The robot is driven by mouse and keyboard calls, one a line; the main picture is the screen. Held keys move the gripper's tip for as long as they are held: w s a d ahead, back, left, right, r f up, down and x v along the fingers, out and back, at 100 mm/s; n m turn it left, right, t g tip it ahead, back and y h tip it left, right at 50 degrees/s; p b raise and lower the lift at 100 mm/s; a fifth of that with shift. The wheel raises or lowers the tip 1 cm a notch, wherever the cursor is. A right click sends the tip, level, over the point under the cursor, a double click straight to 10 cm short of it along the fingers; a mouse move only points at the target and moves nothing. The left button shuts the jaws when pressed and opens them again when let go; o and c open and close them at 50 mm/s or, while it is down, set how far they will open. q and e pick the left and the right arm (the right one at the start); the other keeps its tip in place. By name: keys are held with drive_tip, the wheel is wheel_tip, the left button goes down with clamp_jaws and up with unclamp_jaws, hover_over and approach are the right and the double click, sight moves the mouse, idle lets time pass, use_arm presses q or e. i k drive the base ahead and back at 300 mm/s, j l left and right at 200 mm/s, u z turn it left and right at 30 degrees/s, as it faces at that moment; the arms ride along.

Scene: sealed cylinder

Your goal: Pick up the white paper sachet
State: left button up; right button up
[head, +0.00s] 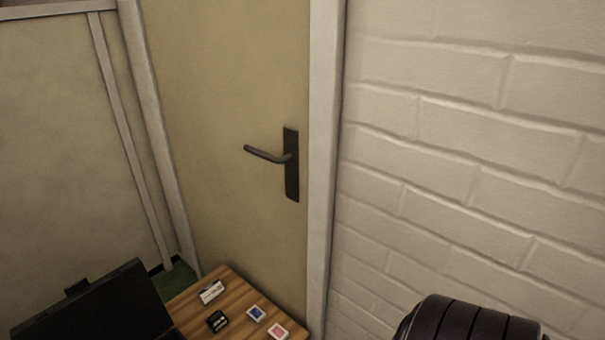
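A small wooden table (184,306) shows at the bottom of the head view. A small white item with dark marking (211,291) lies near its back edge; it may be the white paper sachet, but it is too small to be sure. Neither of my grippers is in view.
A black item (217,321), a blue-and-white item (255,314) and a pink-and-white item (278,331) lie on the table. A dark panel-like object (100,308) stands at left. A door (225,120) and a brick wall (470,150) rise behind. A dark ribbed object (470,322) is at bottom right.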

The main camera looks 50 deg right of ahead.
sight(257, 315)
drive_tip(key=z, duration=1.3)
